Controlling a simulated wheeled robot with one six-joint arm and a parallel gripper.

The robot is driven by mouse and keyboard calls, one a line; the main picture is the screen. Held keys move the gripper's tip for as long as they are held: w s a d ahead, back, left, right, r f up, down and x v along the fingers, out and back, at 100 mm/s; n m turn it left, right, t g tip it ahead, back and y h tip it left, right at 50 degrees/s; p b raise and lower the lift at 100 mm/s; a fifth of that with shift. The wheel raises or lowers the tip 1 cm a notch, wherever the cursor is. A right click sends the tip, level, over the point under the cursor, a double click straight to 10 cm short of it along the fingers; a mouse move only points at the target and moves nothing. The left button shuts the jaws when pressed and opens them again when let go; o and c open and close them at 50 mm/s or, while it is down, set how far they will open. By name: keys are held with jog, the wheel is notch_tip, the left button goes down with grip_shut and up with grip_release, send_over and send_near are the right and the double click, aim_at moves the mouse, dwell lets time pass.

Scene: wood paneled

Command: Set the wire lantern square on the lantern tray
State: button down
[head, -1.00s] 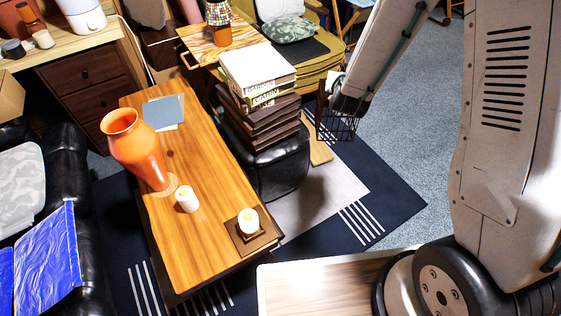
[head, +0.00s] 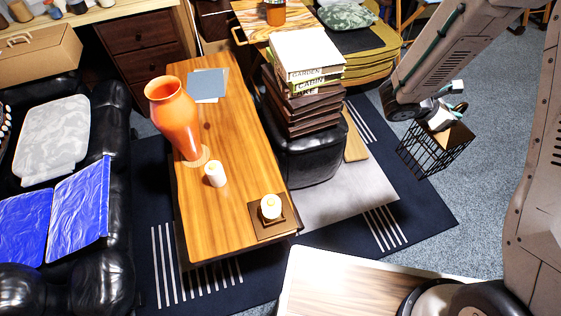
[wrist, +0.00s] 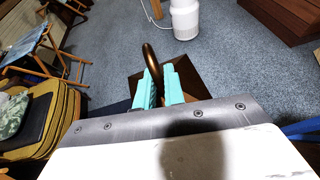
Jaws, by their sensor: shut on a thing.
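The wire lantern (head: 420,158) is a black wire cage with a brown top, hanging in the air at the right of the head view. My gripper (head: 453,108) is just above it. In the wrist view, the teal fingers of my gripper (wrist: 160,88) are shut on the lantern's bronze ring handle (wrist: 152,60), with its brown top (wrist: 122,90) below. The lantern looks tilted in the head view. A square brown tray (head: 259,230), apparently the lantern tray, lies on the near end of the coffee table. A white candle (head: 271,206) stands on it. The lantern is well right of the tray.
The wooden coffee table (head: 225,125) also bears an orange vase (head: 174,110), another white candle (head: 215,174) and flat grey-blue items (head: 207,83). A stack of books and boxes (head: 305,85) rises between table and lantern. A black sofa (head: 100,285) stands at left.

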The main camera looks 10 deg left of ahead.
aim_at(440, 152)
jog(key=s+a+f+m+g, duration=0.3)
jog(key=s+f+m+g, duration=0.1)
jog(key=s+m+g, duration=0.6)
jog(key=s+a+f+m+g+y, duration=0.3)
jog(key=s+a+m+g+y, duration=0.45)
jog(key=s+a, duration=0.35)
jog(key=s+a+r+m+t+y, duration=0.1)
jog(key=a+m+y, duration=0.6)
jog(key=a, duration=0.6)
jog(key=s+a+r+m+t+y, duration=0.1)
jog(key=a+r+m+y, duration=0.1)
jog(key=a+m+y, duration=0.8)
jog(key=w+a+f+m+t, duration=0.2)
jog(key=w+a+f+t, duration=0.1)
jog(key=a+f+t, duration=0.1)
jog(key=shift+a+f+t, duration=0.25)
jog(key=shift+a+t, duration=0.2)
jog(key=shift+a, duration=0.15)
jog(key=shift+w+d+m+y, duration=0.1)
jog(key=shift+w+m+y, duration=0.05)
jog(key=shift+m+y, duration=0.1)
